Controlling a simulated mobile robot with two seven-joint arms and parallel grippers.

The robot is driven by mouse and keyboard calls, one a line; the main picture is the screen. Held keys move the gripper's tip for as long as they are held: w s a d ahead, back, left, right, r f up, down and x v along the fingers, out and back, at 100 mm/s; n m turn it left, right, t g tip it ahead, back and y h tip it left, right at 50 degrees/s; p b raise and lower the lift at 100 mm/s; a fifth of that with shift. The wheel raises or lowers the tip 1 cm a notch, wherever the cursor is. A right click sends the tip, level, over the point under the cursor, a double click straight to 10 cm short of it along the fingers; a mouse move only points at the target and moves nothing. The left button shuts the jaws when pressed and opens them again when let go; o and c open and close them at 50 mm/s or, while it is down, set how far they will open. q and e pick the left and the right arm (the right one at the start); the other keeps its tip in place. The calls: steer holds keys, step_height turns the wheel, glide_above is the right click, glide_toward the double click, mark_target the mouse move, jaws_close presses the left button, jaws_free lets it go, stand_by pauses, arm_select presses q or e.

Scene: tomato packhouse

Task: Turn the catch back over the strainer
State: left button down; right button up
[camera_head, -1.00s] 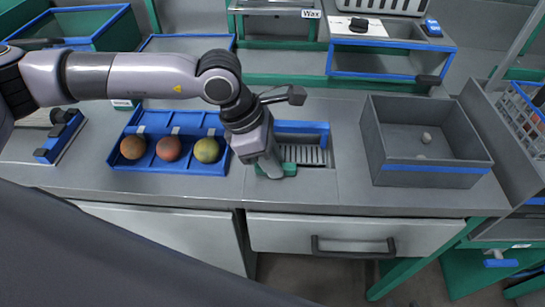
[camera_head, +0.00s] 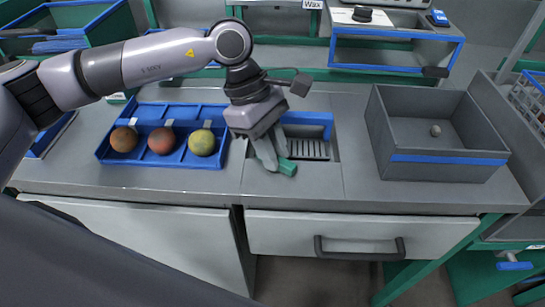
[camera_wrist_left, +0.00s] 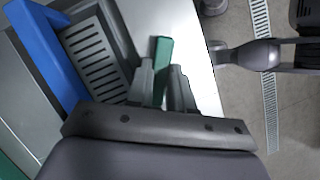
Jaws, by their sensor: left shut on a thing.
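The strainer (camera_head: 312,150) is a grey slotted grate set in the worktop, with a blue bar (camera_head: 308,120) along its back. It shows at the upper left in the left wrist view (camera_wrist_left: 92,58). The catch is a small green piece (camera_head: 288,168) at the strainer's front left; it also shows in the left wrist view (camera_wrist_left: 163,55). My left gripper (camera_head: 270,162) is shut on the catch, with one finger on each side of it. The fingers hide part of the catch. The slots show uncovered. My right gripper is not in view.
A blue tray (camera_head: 170,162) with three tomatoes (camera_head: 162,141) sits left of the strainer. A grey bin (camera_head: 445,170) with a small pale ball (camera_head: 436,131) stands to the right. The front worktop edge and a drawer handle (camera_head: 360,247) lie below.

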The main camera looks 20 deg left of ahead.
arm_select(q)
steer(key=m+b, duration=0.1)
steer(key=m+g+b, duration=0.1)
steer(key=m, duration=0.1)
steer(key=shift+w+d+f, duration=0.1)
steer(key=shift+d+f, duration=0.05)
steer(key=m+g+y+b, duration=0.1)
steer(key=m+b, duration=0.1)
steer(key=shift+m, duration=0.4)
steer(key=m+y+b, duration=0.1)
steer(key=m+b, duration=0.1)
steer(key=m, duration=0.1)
steer(key=shift+w+d+g, duration=0.1)
steer(key=shift+g, duration=0.3)
steer(key=shift+m+y+b, duration=0.5)
steer(key=shift+m, duration=0.9)
steer(key=shift+r, duration=0.2)
steer(key=c, duration=1)
jaws_free()
steer(key=p+v, duration=0.2)
steer(key=v, duration=0.5)
steer(key=shift+w, duration=0.15)
